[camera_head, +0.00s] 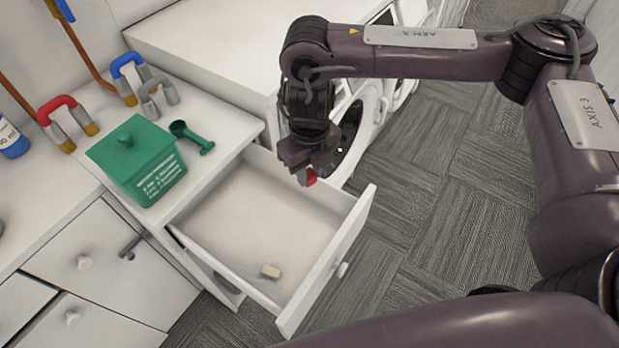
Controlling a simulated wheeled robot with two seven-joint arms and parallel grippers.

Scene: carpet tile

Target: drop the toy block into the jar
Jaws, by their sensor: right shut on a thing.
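My right gripper (308,178) is pointing down over the right side of the open drawer (355,215). It is shut on a small red block (311,177), which I take as the toy block; the fingers hide most of it. A green square container (146,183) with a knobbed lid and white lettering stands on the counter, left of the drawer; it is the most jar-like thing in view. Its lid appears to be on, so its inside is hidden. The gripper is to its right, well apart from it. My left gripper is not in view.
A green scoop (192,137) lies beside the container. Red-handled (66,118) and blue-handled (128,75) items stand behind it. Carpet floor (440,220) is open on the right.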

